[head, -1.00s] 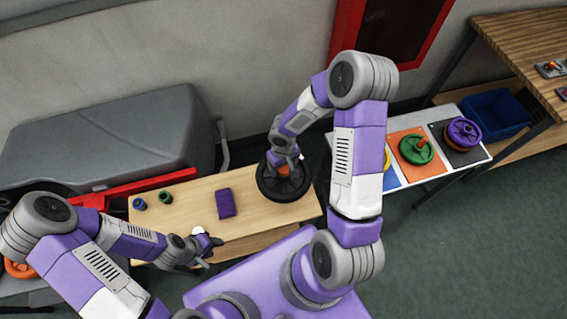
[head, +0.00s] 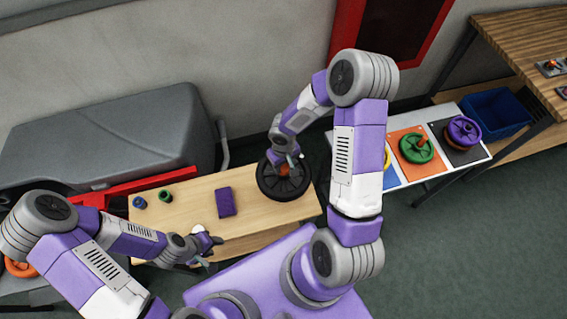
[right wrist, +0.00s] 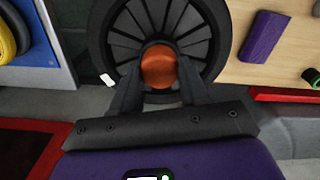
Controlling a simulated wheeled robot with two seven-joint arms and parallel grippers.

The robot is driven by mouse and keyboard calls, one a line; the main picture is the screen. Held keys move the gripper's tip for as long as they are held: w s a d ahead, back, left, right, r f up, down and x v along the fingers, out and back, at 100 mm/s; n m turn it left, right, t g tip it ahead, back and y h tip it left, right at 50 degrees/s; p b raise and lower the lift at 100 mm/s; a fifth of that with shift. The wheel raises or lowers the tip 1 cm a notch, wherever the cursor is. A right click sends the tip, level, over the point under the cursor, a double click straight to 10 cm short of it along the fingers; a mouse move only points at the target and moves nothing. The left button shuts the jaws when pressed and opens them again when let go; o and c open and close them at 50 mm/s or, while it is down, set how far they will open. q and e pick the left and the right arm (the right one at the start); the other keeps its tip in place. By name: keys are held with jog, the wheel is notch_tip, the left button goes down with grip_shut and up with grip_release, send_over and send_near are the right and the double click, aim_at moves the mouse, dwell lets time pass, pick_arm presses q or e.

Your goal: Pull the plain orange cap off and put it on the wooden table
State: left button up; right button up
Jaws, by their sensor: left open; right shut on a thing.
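A black spoked wheel (head: 268,191) lies at the right end of the wooden table (head: 250,232), and also shows in the right wrist view (right wrist: 117,22). My right gripper (head: 284,166) comes down over its middle. In the right wrist view its fingers (right wrist: 160,80) are shut on a round orange piece (right wrist: 160,66) at the wheel's hub. Whether that piece is a cap or a knob I cannot tell. Another orange round thing (head: 20,269) shows at the far left, partly hidden by my left arm. My left gripper (head: 212,252) is open near the table's front edge.
A purple block (head: 225,202), a green ring (head: 165,196) and a blue ring (head: 139,202) sit on the table. Bare wood lies around the block.

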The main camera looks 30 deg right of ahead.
jog(key=shift+r+p, duration=0.7)
jog(key=shift+r, duration=0.4)
dwell(0.6)
jog(key=shift+r+p, duration=1.95)
jog(key=shift+r, duration=1)
jog(key=shift+f, duration=0.1)
